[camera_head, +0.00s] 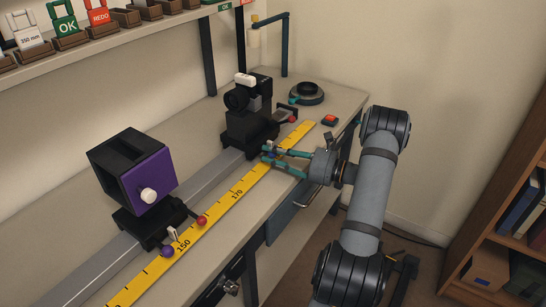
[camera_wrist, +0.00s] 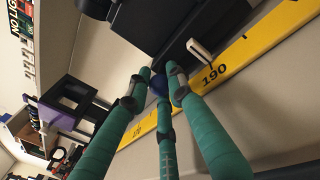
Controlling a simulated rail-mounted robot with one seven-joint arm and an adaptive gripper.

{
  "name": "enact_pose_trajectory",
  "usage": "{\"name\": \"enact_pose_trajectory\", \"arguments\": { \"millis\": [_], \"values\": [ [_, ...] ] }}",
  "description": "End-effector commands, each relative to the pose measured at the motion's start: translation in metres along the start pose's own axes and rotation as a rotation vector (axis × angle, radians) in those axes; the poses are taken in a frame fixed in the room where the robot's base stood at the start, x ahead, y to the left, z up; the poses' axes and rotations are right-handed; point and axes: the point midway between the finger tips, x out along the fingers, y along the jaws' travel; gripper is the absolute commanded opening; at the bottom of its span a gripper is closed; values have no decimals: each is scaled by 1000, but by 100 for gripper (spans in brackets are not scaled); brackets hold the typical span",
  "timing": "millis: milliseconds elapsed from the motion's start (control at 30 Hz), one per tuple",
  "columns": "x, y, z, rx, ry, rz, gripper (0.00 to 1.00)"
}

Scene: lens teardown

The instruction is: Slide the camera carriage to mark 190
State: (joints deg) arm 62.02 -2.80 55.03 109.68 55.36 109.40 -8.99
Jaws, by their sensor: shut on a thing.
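The camera carriage (camera_head: 247,137) is a black block on the grey rail, carrying a black camera (camera_head: 250,95) with a white top piece. My gripper (camera_head: 267,154) has teal fingers, shut on the carriage's dark blue knob (camera_wrist: 157,85) on the ruler side. The yellow ruler (camera_head: 222,203) runs beside the rail. In the wrist view, the carriage's white pointer (camera_wrist: 199,49) reaches the ruler with its tip close to the printed 190 (camera_wrist: 213,74). Exact alignment is hard to tell.
A second carriage with a purple-fronted black box (camera_head: 150,183) stands on the rail near 150. A red knob (camera_head: 292,119) juts from the camera carriage's right side. A red button (camera_head: 329,120) and a round dark stand (camera_head: 306,93) sit at the bench's far end.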

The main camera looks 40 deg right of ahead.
Motion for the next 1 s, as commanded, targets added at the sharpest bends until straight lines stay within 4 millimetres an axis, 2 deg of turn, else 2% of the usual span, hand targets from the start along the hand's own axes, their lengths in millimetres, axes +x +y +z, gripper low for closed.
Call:
{"name": "enact_pose_trajectory", "arguments": {
  "millis": [267,300,567,867,1000],
  "values": [
    [0,1,-2,3,4,3,0],
    [0,1,-2,3,4,3,22],
    [0,1,-1,2,3,3,38],
    [-1,1,-1,2,2,2,38],
    [-14,0,-1,1,2,-1,38]
  ]
}}
